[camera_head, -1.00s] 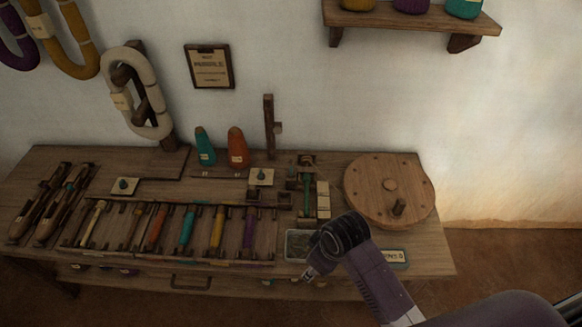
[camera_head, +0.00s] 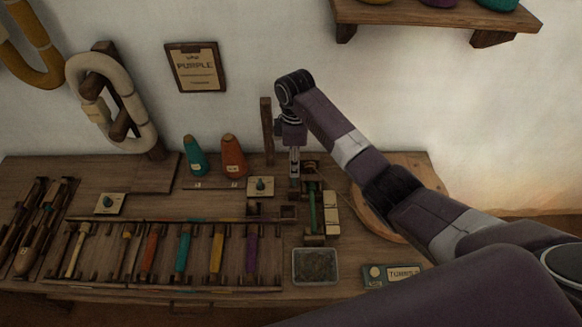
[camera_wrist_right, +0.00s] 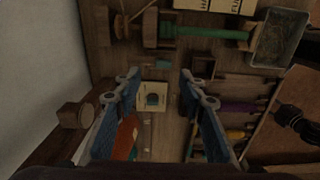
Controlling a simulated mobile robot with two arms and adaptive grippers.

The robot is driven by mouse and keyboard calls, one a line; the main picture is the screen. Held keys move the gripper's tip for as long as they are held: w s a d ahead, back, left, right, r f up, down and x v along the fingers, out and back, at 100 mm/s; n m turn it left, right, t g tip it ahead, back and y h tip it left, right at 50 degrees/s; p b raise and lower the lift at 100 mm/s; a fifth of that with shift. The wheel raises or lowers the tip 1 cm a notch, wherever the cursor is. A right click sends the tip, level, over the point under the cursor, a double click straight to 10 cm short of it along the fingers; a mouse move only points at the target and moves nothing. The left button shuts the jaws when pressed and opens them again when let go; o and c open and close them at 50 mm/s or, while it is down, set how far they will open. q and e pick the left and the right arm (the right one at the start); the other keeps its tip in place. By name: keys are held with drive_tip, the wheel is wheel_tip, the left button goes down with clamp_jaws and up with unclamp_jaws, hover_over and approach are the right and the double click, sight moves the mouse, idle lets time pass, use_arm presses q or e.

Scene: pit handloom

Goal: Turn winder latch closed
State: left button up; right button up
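The winder stands at the right of the bench, with a green spindle (camera_head: 312,208) between wooden supports and a round wooden wheel (camera_head: 408,165) partly hidden behind my right arm. I cannot tell surely which part is the latch. A dark upright wooden post (camera_head: 266,128) stands at the bench's back. My right gripper (camera_head: 294,172) points down just right of this post, above the bench. In the right wrist view my gripper (camera_wrist_right: 165,76) is open and empty. A wooden knob (camera_wrist_right: 74,115) shows left of its fingers, and the green spindle (camera_wrist_right: 205,32) lies above. My left gripper is out of view.
A card with a teal knob (camera_head: 260,187) lies below the post. Teal (camera_head: 194,158) and orange (camera_head: 233,157) cones stand to its left. A rack of coloured shuttles or bobbins (camera_head: 183,253) and a metal tray (camera_head: 316,266) are at the front.

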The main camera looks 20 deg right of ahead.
sight(294, 179)
drive_tip(key=f, duration=0.2)
drive_tip(key=s+f, duration=0.1)
drive_tip(key=f, duration=0.1)
drive_tip(key=shift+w+f, duration=0.2)
drive_tip(key=shift+f, duration=1.15)
drive_tip(key=c, duration=0.7)
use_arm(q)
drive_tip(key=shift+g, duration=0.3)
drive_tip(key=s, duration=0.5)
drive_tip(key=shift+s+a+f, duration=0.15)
use_arm(e)
clamp_jaws()
